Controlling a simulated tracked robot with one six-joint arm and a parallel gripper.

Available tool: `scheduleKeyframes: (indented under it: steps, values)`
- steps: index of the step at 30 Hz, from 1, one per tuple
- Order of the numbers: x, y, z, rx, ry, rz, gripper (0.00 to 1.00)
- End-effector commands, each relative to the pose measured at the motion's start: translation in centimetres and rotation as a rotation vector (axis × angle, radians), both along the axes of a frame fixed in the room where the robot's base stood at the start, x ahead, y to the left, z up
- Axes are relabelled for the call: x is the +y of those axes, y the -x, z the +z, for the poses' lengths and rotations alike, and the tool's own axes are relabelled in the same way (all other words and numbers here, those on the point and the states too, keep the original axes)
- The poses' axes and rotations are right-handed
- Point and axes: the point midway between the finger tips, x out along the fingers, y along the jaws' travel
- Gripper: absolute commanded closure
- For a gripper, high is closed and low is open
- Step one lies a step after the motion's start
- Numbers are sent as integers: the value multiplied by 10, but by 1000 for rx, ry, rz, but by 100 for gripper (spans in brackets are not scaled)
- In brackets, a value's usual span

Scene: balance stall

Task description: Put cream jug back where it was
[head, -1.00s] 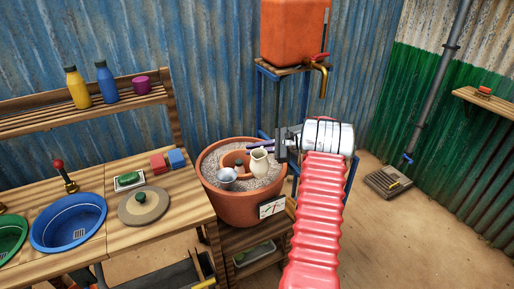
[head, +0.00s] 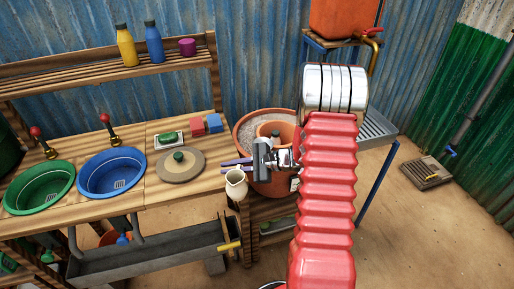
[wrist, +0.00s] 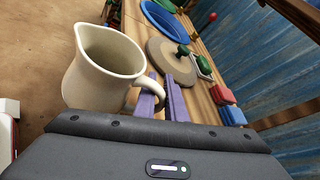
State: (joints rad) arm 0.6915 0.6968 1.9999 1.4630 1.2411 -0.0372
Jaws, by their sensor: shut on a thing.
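The cream jug (head: 236,186) hangs in the air by the bench's right end, roughly upright with a slight tilt. My gripper (head: 225,167) reaches in from the right and its purple fingers are shut on the jug's handle. In the wrist view the jug (wrist: 108,68) fills the upper left, its open mouth showing, with its handle at the fingers (wrist: 165,95). The jug looks empty as far as I see inside. Its height over the bench edge is hard to tell.
The terracotta sand pot (head: 243,130) stands behind my gripper. Open floor lies at right.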

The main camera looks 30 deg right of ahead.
Motion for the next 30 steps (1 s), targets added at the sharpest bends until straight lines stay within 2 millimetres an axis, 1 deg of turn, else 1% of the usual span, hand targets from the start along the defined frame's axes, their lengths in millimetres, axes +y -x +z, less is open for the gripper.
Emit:
scheduleKeyframes:
  steps: [1,3,6,9,11,13,16,30]
  values:
    - [26,3,-4,3,-4,25,100]
    - [57,7,-9,4,-3,52,100]
    - [94,11,-16,2,-2,83,100]
    - [121,14,-20,2,-2,105,100]
    - [132,15,-22,1,-1,115,100]
    - [140,16,-24,-1,0,120,100]
    - [144,17,-25,-1,0,123,100]
    - [142,16,-24,-1,0,120,100]
